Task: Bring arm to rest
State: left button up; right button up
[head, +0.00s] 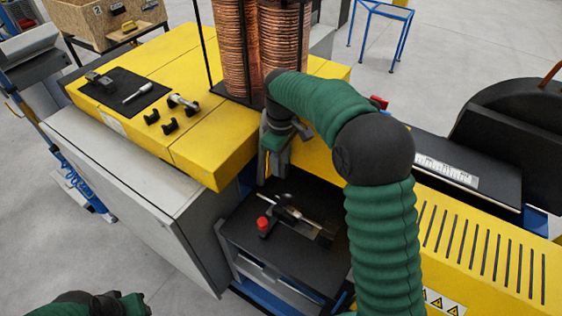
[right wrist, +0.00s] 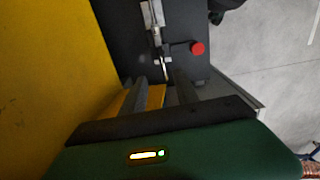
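A small clamp fixture (head: 290,214) with a red knob (head: 263,223) lies on the black shelf below. The knob also shows in the right wrist view (right wrist: 197,48). Only part of my left arm shows at the lower left edge; its gripper is out of view.
Tall copper coils (head: 232,50) stand behind the right arm. A yellow bench (head: 195,75) carries a black mat (head: 110,82), tools and small black holders. A slotted yellow cover (head: 485,245) lies to the right. Open floor (head: 105,250) is at the left.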

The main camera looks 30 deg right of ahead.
jog(key=s+a+f+m+t+b, duration=0.1)
jog(key=s+a+f+m+b, duration=0.1)
jog(key=s+f, duration=0.4)
jog(key=s+a+f+m+t+b, duration=0.1)
jog(key=s+a+f+m+b, duration=0.2)
jog(key=s+f, duration=0.4)
jog(key=s+a+m, duration=0.1)
jog(key=s, duration=0.5)
jog(key=shift+a+f+t+b, duration=0.2)
jog(key=shift+a+t+b, duration=0.1)
jog(key=shift+s, duration=0.15)
jog(key=shift+a, duration=0.1)
